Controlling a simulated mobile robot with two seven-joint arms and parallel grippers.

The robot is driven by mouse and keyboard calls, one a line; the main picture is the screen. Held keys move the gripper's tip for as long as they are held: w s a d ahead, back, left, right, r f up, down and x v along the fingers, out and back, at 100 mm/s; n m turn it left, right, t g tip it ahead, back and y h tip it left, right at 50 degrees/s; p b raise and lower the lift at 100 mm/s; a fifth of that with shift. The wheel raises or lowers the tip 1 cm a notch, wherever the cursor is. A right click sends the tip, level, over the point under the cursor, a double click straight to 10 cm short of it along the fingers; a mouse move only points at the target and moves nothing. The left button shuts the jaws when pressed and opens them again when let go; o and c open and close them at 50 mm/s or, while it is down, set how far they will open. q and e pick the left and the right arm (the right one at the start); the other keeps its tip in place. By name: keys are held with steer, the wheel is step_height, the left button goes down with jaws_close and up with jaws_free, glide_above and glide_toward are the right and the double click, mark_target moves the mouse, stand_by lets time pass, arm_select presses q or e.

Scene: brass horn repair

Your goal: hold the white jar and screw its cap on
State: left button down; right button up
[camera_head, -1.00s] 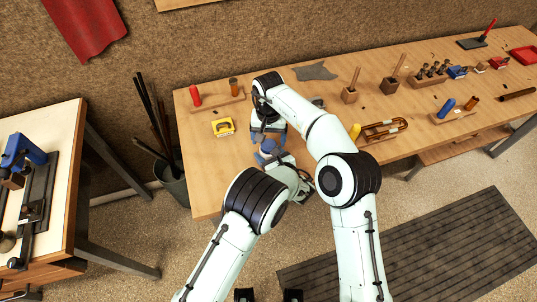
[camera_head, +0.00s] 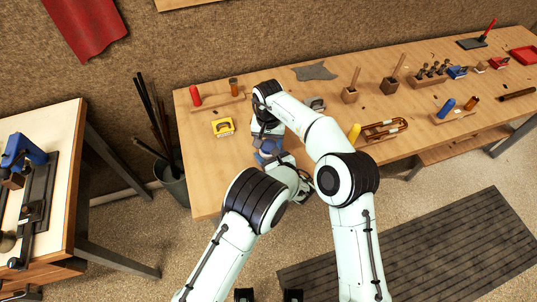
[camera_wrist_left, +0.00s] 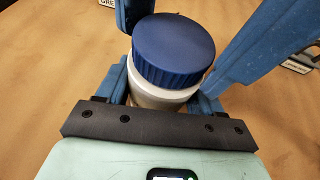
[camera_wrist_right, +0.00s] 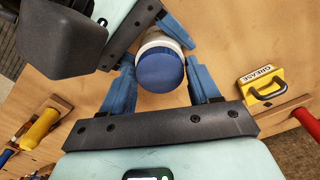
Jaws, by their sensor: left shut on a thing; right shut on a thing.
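The white jar (camera_wrist_left: 165,96) stands upright between the fingers of my left gripper (camera_wrist_left: 162,92), which is shut on its body. The blue ribbed cap (camera_wrist_left: 173,48) sits on top of the jar; whether its thread is engaged cannot be told. My right gripper (camera_wrist_right: 161,68) comes from above with its blue fingers on either side of the cap (camera_wrist_right: 160,71), shut on it. In the right wrist view, a strip of the white jar (camera_wrist_right: 158,39) shows past the cap. In the head view, my arms mostly hide the jar.
A yellow grease tin (camera_head: 223,127) lies left of the grippers on the wooden bench (camera_head: 200,165). A rack with a red-handled tool (camera_head: 195,96) stands behind it. A yellow-handled tool (camera_head: 355,131) and a brass slide (camera_head: 385,128) lie right of my right arm.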

steer(key=m, duration=0.2)
steer(key=shift+m, duration=0.4)
steer(key=o, duration=1.1)
steer(key=shift+d, duration=0.1)
steer(key=shift+o, duration=0.2)
steer(key=shift+r, duration=2.35)
steer(key=shift+c, duration=0.3)
